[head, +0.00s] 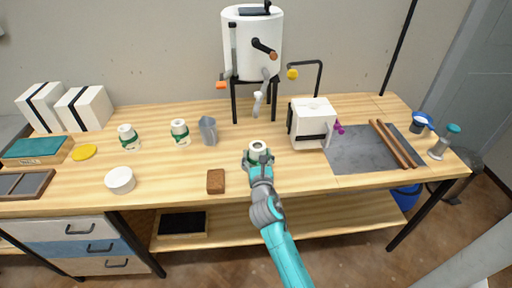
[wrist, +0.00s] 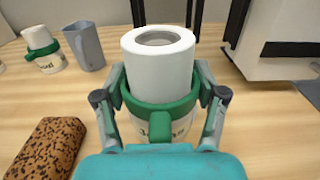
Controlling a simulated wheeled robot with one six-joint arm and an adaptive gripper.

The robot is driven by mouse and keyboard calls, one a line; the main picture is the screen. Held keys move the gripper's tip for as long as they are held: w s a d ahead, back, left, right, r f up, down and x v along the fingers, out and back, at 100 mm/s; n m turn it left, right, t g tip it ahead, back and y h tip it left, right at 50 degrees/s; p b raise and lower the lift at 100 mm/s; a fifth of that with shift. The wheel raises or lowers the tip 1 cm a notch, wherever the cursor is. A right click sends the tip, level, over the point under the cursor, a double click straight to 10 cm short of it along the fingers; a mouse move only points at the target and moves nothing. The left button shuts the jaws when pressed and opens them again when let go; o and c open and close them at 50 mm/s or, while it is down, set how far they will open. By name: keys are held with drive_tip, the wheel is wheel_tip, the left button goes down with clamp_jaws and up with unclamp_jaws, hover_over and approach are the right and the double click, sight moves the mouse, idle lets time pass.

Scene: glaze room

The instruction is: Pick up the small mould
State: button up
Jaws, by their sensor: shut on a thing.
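A white cylindrical mould (head: 258,147) with a hollow top and a green band stands upright between the fingers of my gripper (head: 259,159), near the table's front middle. In the wrist view the mould (wrist: 158,60) fills the centre, with lettering below its green band. My gripper (wrist: 160,107) is shut on it, one finger on each side. I cannot tell whether its base touches the table. Two similar white moulds with green bands, one at left (head: 129,138) and one nearer (head: 180,133), stand further left on the table.
A brown speckled block (head: 216,181) lies just left of my gripper. A grey jug (head: 208,130) stands behind it. A white machine (head: 312,122) and a grey slab (head: 350,152) with wooden rods are to the right. A white bowl (head: 120,180) sits at left.

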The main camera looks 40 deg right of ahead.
drive_tip(key=v, duration=1.2)
